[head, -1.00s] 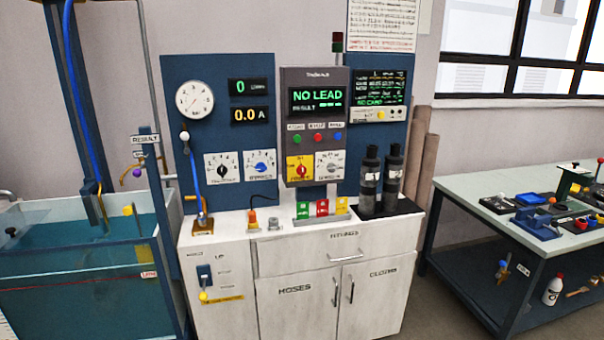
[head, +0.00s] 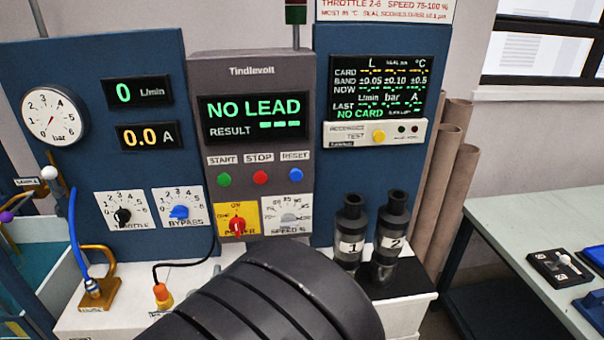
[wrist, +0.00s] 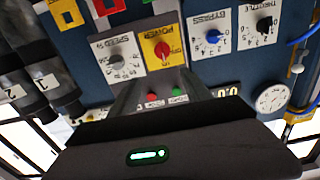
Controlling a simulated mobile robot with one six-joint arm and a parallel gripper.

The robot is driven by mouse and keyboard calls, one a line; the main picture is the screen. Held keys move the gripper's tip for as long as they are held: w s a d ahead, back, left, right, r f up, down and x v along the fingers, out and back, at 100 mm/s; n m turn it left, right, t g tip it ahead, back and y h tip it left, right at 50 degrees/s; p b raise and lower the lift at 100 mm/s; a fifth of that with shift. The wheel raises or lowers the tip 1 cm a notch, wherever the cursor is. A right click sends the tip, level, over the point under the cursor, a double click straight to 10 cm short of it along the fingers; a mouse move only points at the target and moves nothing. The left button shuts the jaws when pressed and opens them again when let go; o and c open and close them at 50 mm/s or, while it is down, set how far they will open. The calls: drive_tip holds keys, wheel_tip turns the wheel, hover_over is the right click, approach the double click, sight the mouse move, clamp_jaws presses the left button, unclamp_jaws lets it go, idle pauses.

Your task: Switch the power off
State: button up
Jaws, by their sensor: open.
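The knob also shows in the wrist view (wrist: 162,50), where the panel appears upside down. My gripper (wrist: 160,88) is open and empty in the wrist view, its grey fingers pointing at the panel near the power plate and apart from the knob. In the head view my dark arm hides the fingers.
The speed dial (head: 289,217) is right beside the power plate. Start (head: 224,180), stop (head: 261,178) and reset (head: 296,175) buttons sit just above. The bypass knob (head: 179,212) is to the left. Two black cylinders (head: 350,235) stand close on the right. The display (head: 253,118) reads NO LEAD.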

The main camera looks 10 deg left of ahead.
sight(236, 225)
drive_tip(key=x, duration=1.1)
drive_tip(key=a+x, duration=0.1)
drive_tip(key=x, duration=0.4)
drive_tip(key=shift+r+b, duration=0.2)
drive_tip(key=shift+b, duration=0.15)
clamp_jaws()
drive_tip(key=shift+a, duration=0.1)
